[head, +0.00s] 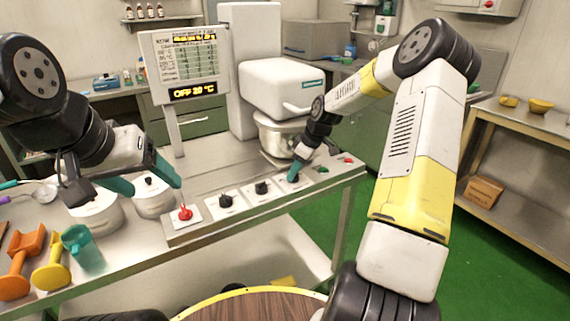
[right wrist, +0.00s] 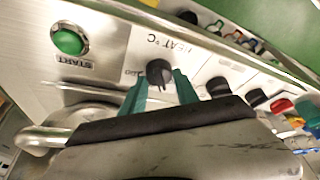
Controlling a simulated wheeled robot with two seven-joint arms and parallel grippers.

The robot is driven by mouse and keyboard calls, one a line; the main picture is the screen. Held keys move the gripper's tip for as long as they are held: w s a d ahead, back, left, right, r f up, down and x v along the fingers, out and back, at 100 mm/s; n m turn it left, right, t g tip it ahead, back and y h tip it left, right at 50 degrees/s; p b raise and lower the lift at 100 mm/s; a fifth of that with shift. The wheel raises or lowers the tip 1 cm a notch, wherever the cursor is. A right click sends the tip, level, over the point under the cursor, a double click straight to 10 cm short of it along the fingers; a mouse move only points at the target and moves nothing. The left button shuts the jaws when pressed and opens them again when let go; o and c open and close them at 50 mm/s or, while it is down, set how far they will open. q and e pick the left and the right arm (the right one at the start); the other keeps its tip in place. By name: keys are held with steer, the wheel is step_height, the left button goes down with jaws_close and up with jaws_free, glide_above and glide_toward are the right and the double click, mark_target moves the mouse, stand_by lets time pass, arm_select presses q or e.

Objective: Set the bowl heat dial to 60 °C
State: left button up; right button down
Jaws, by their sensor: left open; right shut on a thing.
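The black bowl heat dial (right wrist: 159,72) sits on the sloped panel under the label "HEAT °C" in the right wrist view. My right gripper (right wrist: 160,84) has its teal fingers on either side of the dial and is shut on it. In the head view, my right gripper (head: 294,174) is over the right-hand black dial and hides most of it. The display (head: 193,91) reads "OFF 20 °C". My left gripper (head: 155,187) is open and empty above the lidded pots, away from the panel.
Two more black knobs (head: 262,188) (head: 226,201) and a red knob (head: 185,213) stand left on the panel. A green START button (right wrist: 68,41) is beside the dial. The mixer bowl (head: 275,138) stands behind.

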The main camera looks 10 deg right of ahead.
steer(key=shift+n, duration=0.4)
steer(key=c, duration=0.9)
jaws_free()
steer(key=shift+c, duration=0.2)
